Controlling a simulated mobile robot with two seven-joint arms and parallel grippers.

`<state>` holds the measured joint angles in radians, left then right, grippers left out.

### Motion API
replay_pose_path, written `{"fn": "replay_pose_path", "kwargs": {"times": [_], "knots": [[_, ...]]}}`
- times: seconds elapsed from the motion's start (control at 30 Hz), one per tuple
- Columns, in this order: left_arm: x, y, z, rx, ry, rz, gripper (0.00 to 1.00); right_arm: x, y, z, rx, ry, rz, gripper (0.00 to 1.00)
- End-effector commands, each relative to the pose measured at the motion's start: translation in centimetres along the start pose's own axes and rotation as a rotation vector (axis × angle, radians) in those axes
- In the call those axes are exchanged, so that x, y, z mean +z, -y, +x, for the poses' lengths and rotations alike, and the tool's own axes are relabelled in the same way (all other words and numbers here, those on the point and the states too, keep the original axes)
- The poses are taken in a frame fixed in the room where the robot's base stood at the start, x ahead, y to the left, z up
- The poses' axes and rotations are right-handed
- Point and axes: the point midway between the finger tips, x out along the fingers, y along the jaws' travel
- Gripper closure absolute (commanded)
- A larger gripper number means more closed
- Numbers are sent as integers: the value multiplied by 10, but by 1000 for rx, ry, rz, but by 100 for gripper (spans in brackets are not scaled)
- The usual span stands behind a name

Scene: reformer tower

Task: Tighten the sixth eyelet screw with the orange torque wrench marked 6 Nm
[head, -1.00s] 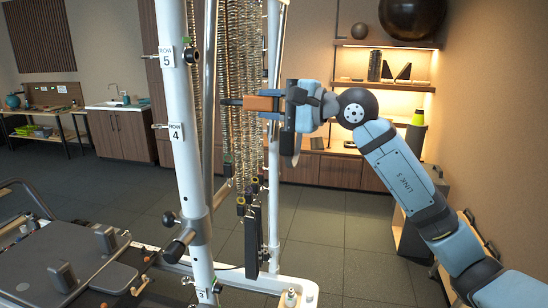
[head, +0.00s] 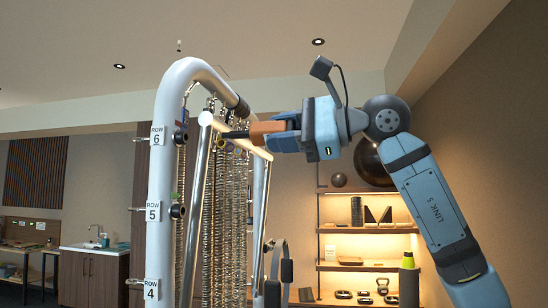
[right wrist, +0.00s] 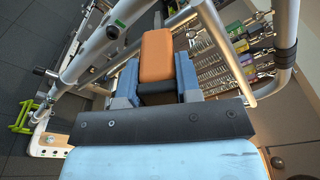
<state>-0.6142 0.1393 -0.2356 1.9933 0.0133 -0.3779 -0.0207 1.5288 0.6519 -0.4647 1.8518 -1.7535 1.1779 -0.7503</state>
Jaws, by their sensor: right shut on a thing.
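My right gripper (head: 288,133) is shut on the orange torque wrench (head: 265,130), held level with its dark shaft pointing left at the tower's upper frame. The wrench (right wrist: 157,58) also shows between the blue fingers (right wrist: 158,74) in the right wrist view. Its marking cannot be read. The shaft tip overlaps the row of spring tops under the upper bar in the head view; I cannot tell whether it touches. The eyelet screws are too small to single out. My left gripper is out of view.
The white tower post (head: 160,200) carries ROW 6, ROW 5 and ROW 4 labels. Long coil springs (head: 222,230) hang close beside the wrench. A lit shelf (head: 365,228) stands behind on the right. A sink cabinet (head: 95,272) is at the far left.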

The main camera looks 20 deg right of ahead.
Motion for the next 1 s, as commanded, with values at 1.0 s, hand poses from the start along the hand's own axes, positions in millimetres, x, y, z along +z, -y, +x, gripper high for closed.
{"fn": "replay_pose_path", "kwargs": {"times": [1.0], "knots": [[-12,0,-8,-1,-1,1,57,7,2,46,-1,0,-1,100]]}}
